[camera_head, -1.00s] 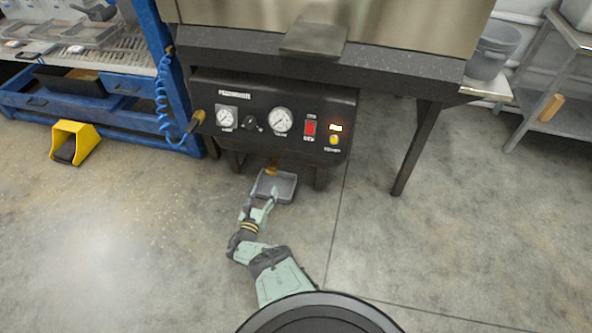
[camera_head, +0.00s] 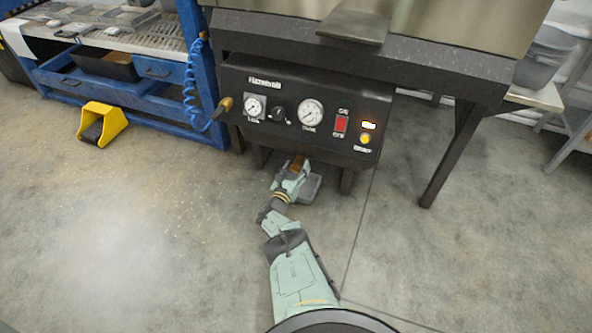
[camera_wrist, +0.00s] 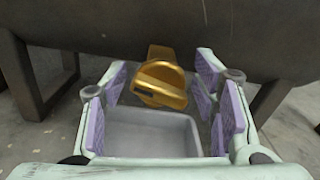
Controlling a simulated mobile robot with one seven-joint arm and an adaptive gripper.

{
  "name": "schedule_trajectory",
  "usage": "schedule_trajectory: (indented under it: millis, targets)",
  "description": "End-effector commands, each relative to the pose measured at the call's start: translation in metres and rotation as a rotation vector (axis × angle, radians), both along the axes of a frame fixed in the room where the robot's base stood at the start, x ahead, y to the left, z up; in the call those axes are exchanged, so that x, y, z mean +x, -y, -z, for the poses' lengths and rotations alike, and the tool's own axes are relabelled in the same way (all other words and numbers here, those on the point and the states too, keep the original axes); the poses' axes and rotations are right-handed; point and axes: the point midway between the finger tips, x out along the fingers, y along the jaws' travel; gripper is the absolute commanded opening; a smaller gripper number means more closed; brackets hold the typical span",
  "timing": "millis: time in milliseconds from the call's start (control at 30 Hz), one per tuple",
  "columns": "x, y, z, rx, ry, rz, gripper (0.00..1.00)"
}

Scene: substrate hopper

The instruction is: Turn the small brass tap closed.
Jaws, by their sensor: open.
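The small brass tap (camera_wrist: 160,83) sits under the dark hopper body in the wrist view. Its round handle has a dark slot and lies slightly tilted. My gripper (camera_wrist: 163,95) is open, with its purple-padded fingers on either side of the tap and apart from it. In the head view the tap (camera_head: 298,163) shows only as a small brass patch below the control panel, mostly hidden by my gripper (camera_head: 291,178). A grey tray (camera_wrist: 150,133) is below the tap, and it also shows in the head view (camera_head: 311,189).
The black control panel (camera_head: 300,112) with gauges and a red switch hangs above the tap. Dark legs (camera_head: 452,150) stand nearby. A blue bench (camera_head: 120,85) with a coiled hose and a yellow pedal cover (camera_head: 101,122) are at left. The floor in front is clear.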

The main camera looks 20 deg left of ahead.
Motion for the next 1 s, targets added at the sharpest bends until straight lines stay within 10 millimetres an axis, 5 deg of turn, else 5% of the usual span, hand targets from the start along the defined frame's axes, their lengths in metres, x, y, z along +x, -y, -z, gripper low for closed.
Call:
schedule_trajectory:
  millis: [767, 1000]
  targets:
    - [-0.0006, 0.0003, 0.0005, 0.0, -0.001, 0.0, 0.09]
    - [-0.0008, 0.0005, 0.0009, 0.023, 0.0, 0.001, 0.07]
